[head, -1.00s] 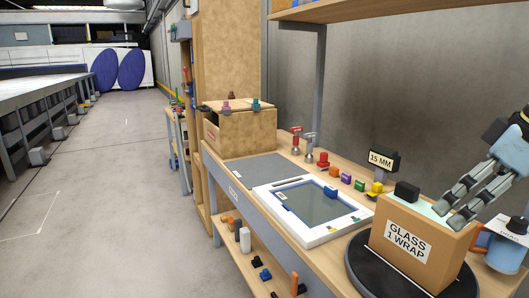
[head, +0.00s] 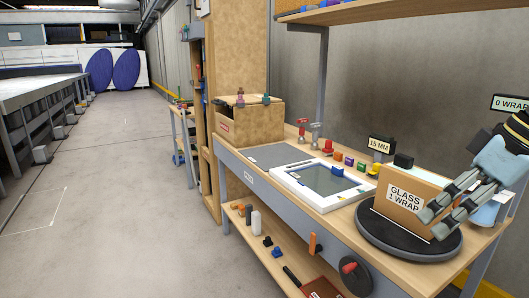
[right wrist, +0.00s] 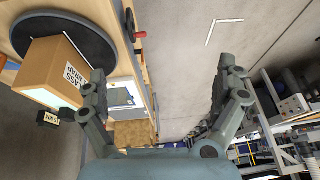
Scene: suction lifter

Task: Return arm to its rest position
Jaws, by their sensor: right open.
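My right gripper (head: 433,226) is open and empty at the right of the head view. It hangs in front of a cardboard box labelled "GLASS 1 WRAP" (head: 391,206), which stands on a black turntable (head: 376,232) on the workbench. In the right wrist view my right gripper (right wrist: 163,85) has its fingers wide apart with nothing between them. The box (right wrist: 45,75) and turntable (right wrist: 88,32) lie to the left of the fingers there. My left gripper is not in view.
The bench holds a white-framed panel (head: 350,194), a grey mat (head: 262,157), red-handled tools and small coloured blocks. A "15 MM" sign (head: 380,146) stands behind, and a "0 WRAP" sign (head: 509,104) is at the right. A lower shelf (head: 240,222) holds loose items. The floor at left is clear.

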